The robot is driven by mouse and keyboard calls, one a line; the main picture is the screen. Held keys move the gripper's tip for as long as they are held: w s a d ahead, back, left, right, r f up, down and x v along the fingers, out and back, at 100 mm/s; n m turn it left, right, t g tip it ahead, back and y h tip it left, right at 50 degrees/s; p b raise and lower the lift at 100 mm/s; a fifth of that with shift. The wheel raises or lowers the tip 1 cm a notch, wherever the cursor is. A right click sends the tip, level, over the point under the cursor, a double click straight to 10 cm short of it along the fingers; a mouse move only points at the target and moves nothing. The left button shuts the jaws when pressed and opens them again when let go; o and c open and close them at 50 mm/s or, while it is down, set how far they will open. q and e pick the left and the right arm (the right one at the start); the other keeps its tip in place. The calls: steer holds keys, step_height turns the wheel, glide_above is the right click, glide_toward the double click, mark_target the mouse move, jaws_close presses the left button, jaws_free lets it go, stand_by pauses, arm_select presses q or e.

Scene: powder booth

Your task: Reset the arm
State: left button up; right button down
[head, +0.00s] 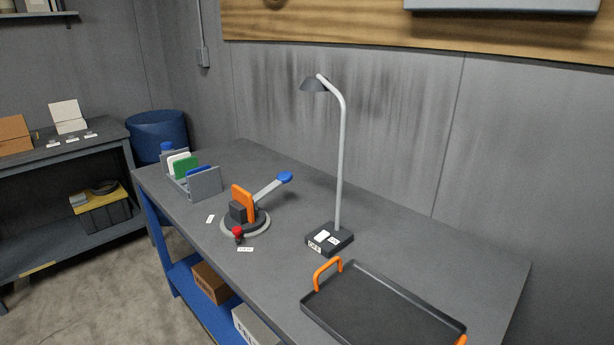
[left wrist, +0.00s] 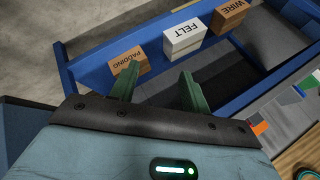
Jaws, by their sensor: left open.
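A device with a round base (head: 245,224) stands on the grey table. It has a dark block, an upright orange plate (head: 243,201) and a red knob (head: 238,232) at the front. A grey arm with a blue end (head: 285,177) sticks out from it to the right and back, raised above the table. My left gripper (left wrist: 159,72) shows only in the left wrist view. Its two green fingers are apart with nothing between them, and boxes on a low blue shelf show beyond. My right gripper is in neither view.
The table (head: 400,248) carries a rack (head: 205,184) with coloured plates, a lamp (head: 340,150) and a black tray (head: 385,305) with orange handles. Bare table surrounds the device's right side.

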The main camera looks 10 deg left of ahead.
arm_select(q)
steer(key=s+d+n+h, duration=0.2)
steer(key=s+d+n, duration=0.25)
steer(key=s, duration=0.25)
steer(key=w+d+r+n+p, duration=0.1)
steer(key=d+n, duration=0.4)
steer(key=d, duration=0.5)
steer(key=shift+w+d+r+n, duration=0.15)
steer(key=shift+w+r+n, duration=0.2)
steer(key=shift+r, duration=0.15)
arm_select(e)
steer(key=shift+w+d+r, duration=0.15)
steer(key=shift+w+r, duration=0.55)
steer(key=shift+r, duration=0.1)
arm_select(q)
steer(key=shift+s, duration=0.1)
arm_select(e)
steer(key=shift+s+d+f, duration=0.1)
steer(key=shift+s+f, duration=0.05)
arm_select(q)
steer(key=shift+c, duration=0.5)
